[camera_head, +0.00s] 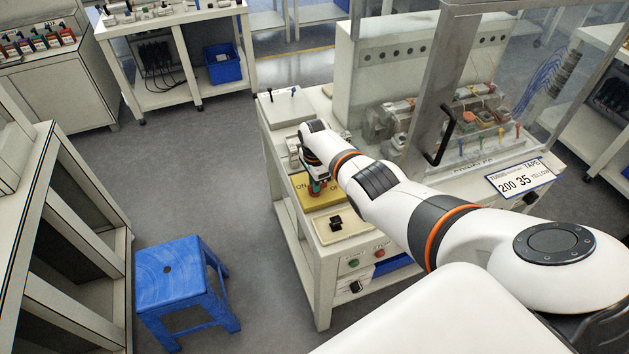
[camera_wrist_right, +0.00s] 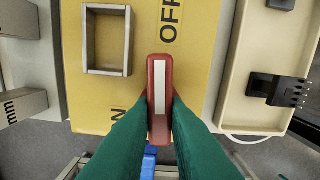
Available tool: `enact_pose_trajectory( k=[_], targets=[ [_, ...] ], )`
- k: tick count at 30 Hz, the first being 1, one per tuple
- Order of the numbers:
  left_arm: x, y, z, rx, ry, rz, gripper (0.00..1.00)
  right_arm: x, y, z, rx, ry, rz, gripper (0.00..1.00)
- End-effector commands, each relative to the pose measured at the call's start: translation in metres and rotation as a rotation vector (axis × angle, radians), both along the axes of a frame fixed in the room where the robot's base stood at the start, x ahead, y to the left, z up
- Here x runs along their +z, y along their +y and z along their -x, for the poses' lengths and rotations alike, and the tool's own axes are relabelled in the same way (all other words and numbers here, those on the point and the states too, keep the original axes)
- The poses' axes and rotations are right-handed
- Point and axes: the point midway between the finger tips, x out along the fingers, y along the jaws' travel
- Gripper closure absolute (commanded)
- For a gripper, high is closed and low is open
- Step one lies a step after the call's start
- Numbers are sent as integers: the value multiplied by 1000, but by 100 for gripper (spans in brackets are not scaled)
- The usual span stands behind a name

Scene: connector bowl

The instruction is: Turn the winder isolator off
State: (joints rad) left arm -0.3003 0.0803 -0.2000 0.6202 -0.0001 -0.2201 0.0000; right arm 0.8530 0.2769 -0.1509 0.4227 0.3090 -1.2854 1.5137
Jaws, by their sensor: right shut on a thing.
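The isolator is a yellow plate (camera_wrist_right: 95,100) lettered ON and OFF, with a red lever handle (camera_wrist_right: 160,75) bearing a white strip. In the right wrist view OFF is above the handle and ON is to its lower left, partly cut by a finger. My right gripper (camera_wrist_right: 160,118), with green fingers, is shut on the red handle from both sides. In the head view the gripper (camera_head: 317,187) is over the yellow plate (camera_head: 323,200) on the machine's left front part, and it hides most of the handle. My left gripper is not in view.
A rectangular metal frame (camera_wrist_right: 89,45) stands on the plate beside the handle. A cream tray (camera_head: 352,229) with black connectors (camera_head: 335,223) is close by. Green (camera_head: 354,262) and red (camera_head: 380,254) buttons sit below. A blue stool (camera_head: 178,272) stands on the floor at left.

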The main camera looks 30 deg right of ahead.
Motion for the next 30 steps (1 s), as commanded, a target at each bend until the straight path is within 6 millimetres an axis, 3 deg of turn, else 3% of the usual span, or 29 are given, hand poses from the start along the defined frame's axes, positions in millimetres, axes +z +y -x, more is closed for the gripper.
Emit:
enact_pose_trajectory(
  k=[9, 23, 24, 27, 30],
  targets=[
    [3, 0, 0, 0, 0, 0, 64, 1, -1, -1, -96, -2, 4, 100],
    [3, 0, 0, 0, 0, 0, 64, 2, -1, -1, -111, -4, 3, 100],
    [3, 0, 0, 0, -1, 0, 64, 2, -2, -1, -111, -4, 3, 84],
    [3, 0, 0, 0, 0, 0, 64, 1, -1, -1, -111, -4, 3, 68],
    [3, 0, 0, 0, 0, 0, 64, 1, -1, -1, -110, -3, 3, 64]
  ],
)
